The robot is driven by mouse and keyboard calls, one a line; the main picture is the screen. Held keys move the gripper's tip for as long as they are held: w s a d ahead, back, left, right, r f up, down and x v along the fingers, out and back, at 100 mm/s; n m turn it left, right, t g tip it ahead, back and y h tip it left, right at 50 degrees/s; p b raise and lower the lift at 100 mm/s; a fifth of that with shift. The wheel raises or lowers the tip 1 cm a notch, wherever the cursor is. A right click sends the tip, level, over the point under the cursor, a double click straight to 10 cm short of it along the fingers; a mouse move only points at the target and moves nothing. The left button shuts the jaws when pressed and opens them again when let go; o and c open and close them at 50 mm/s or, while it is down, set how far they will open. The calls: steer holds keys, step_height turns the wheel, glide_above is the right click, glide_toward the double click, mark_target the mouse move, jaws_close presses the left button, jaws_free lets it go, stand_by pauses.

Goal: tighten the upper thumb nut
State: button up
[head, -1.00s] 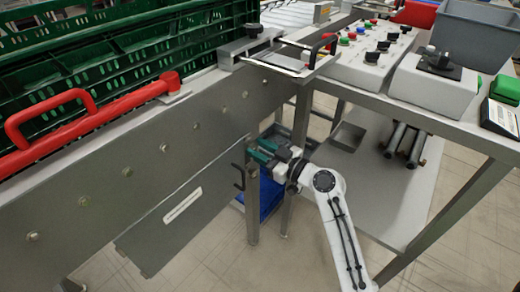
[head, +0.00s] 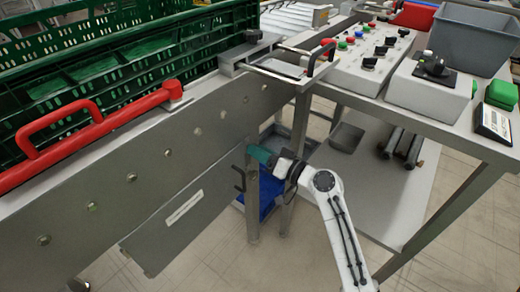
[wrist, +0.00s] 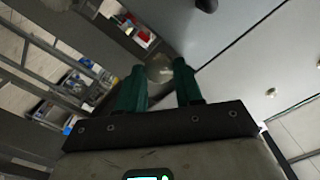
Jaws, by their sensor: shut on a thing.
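My gripper (head: 258,154) is at the end of the conveyor's grey side panel, low beside the table leg. In the wrist view its two green fingers (wrist: 160,78) are shut on a pale, rounded thing (wrist: 159,72) between their tips, which looks like the upper thumb nut. The nut is dim there, and its thread cannot be made out. In the head view the fingers and the panel edge hide it. I cannot make out a lower thumb nut in either view.
A black handle (head: 239,178) juts from the hanging panel (head: 180,225) just left of my gripper. A blue bin (head: 268,192) stands below behind the leg (head: 252,215). The table (head: 460,135) with the control box (head: 365,68) is above right. Open floor lies in front.

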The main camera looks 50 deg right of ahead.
steer(key=shift+s+d+f+m+p, duration=0.1)
steer(key=shift+m+p, duration=1.8)
steer(key=shift+m, duration=2.2)
steer(key=o, duration=1)
steer(key=shift+o, duration=0.2)
steer(key=s, duration=1)
steer(key=shift+s+d, duration=0.15)
steer(key=shift+s, duration=0.2)
